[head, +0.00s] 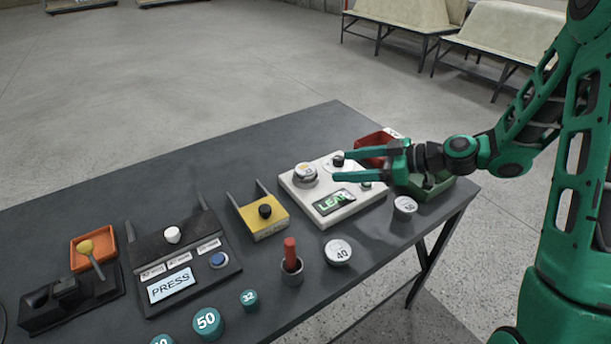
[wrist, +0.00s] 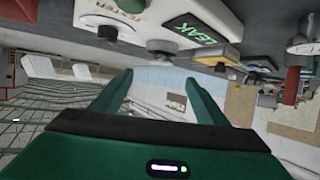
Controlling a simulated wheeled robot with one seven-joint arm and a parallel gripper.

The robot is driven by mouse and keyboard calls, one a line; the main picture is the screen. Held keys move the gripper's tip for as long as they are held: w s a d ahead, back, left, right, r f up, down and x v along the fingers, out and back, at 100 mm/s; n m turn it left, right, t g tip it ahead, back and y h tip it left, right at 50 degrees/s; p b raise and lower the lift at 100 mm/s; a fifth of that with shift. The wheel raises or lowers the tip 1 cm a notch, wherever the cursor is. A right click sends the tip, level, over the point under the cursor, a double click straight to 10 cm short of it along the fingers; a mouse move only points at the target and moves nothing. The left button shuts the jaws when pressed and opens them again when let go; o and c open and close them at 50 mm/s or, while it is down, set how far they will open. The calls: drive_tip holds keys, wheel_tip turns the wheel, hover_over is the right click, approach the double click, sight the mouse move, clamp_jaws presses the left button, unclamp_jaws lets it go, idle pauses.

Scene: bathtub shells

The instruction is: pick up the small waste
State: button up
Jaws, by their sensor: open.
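My gripper (head: 340,165) is open and empty, its two green fingers pointing left above the white box (head: 325,212) with the lit "LEAK" display. In the wrist view the open fingers (wrist: 160,80) have nothing between them. I cannot tell for certain which thing is the small waste. A red bin (head: 372,140) lies behind my gripper and a green bin (head: 437,187) beside it, both partly hidden by it; their insides are not clear. A white-topped weight (head: 405,206) stands at the table's right, in front of the green bin.
The dark table (head: 300,130) has free room along its back.

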sight(310, 169)
drive_tip(key=x, duration=1)
drive_tip(key=shift+w+a+f, duration=0.1)
drive_tip(key=shift+a+f, duration=0.1)
drive_tip(key=c, duration=1.3)
